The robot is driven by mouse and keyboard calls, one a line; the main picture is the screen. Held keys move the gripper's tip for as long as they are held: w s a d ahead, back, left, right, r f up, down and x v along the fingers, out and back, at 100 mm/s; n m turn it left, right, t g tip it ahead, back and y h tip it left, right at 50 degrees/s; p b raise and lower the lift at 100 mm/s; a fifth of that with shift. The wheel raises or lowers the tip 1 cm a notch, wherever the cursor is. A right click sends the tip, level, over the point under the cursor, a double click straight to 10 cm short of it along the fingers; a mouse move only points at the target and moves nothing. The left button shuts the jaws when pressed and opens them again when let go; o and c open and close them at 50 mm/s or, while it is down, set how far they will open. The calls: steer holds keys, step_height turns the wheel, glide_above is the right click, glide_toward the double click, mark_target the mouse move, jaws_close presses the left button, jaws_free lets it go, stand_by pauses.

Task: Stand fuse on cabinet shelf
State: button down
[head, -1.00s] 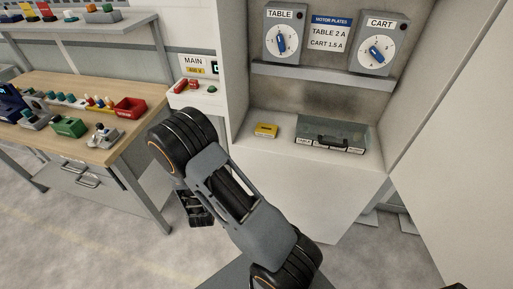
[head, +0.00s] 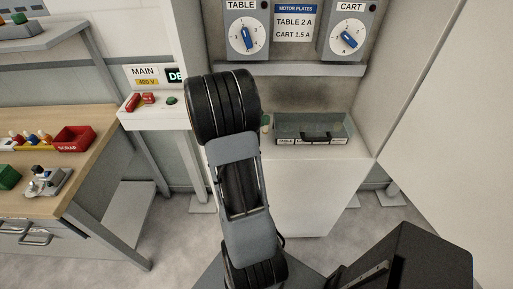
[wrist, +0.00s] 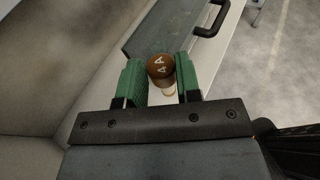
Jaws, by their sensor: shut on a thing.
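My gripper (wrist: 158,78) has green fingers, shut on a brown round-capped fuse (wrist: 161,66) with a marking that looks like "4 A". The fuse is held between the fingertips; a pale part shows just below its cap. In the head view, my arm hides the fuse and most of the gripper; a bit of green finger shows beside the arm, left of the case. The cabinet shelf (head: 335,151) is pale and lies under the gripper. I cannot tell whether the fuse touches it.
A grey case (head: 342,131) with a black handle lies on the shelf, right of the gripper; it also shows in the wrist view (wrist: 165,30). TABLE dial (head: 247,38) and CART dial (head: 348,40) are above. The MAIN ledge (head: 150,118) with red items stands left.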

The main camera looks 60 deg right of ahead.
mark_target(264, 129)
steer(key=shift+g, duration=0.3)
steer(key=f, duration=0.5)
steer(key=shift+s+d+f, duration=0.15)
steer(key=shift+s+f, duration=0.05)
steer(key=shift+f, duration=0.15)
steer(key=shift+f+p, duration=0.35)
steer(key=shift+f, duration=1.45)
steer(key=shift+f, duration=0.1)
steer(key=shift+f, duration=0.15)
steer(key=c, duration=0.8)
jaws_free()
